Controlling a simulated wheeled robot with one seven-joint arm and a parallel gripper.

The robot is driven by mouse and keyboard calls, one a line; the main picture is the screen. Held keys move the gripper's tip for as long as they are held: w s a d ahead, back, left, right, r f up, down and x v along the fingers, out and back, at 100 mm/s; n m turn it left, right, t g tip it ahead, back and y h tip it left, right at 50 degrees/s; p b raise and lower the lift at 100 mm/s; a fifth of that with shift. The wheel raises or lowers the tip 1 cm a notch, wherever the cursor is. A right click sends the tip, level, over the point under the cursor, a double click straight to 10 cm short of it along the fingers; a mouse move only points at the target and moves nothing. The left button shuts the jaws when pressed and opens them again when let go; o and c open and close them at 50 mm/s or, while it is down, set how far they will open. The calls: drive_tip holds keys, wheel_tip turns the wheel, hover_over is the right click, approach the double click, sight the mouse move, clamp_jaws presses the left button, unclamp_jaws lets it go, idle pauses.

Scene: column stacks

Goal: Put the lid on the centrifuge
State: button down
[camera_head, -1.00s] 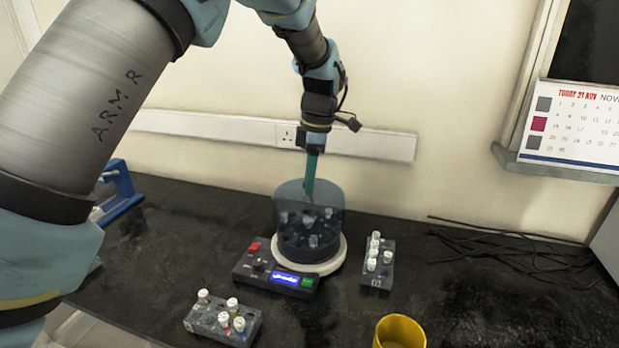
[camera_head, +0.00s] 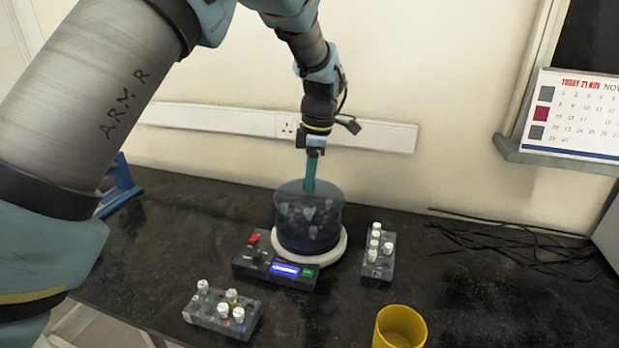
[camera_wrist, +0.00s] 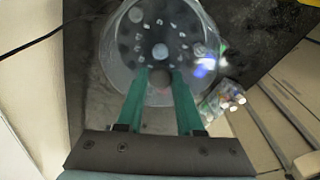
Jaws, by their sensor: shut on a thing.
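The centrifuge (camera_head: 283,257) stands on the dark bench, with a round white base ring, a red switch and a lit blue display. The lid (camera_head: 310,200) is a smoky see-through cylinder; it also shows in the wrist view (camera_wrist: 112,62). It surrounds the rotor with its tubes, and its lower edge appears close to the white ring; I cannot tell whether it touches. My gripper (camera_head: 309,190) points down from above, its teal fingers shut on the lid's top knob (camera_wrist: 160,73). The fingers partly hide the knob.
A tube rack (camera_head: 222,312) stands front left and another (camera_head: 378,255) close to the right of the centrifuge. A yellow cup (camera_head: 400,328) is at the front right. Black cables (camera_head: 500,245) lie at the back right. A blue object (camera_head: 122,185) is at left.

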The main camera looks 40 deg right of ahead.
drive_tip(key=shift+f+b, duration=0.75)
drive_tip(key=shift+f, duration=1.15)
unclamp_jaws()
drive_tip(key=shift+r, duration=0.15)
drive_tip(key=shift+r+p, duration=2.4)
drive_tip(key=shift+r, duration=0.55)
drive_tip(key=shift+f, duration=0.1)
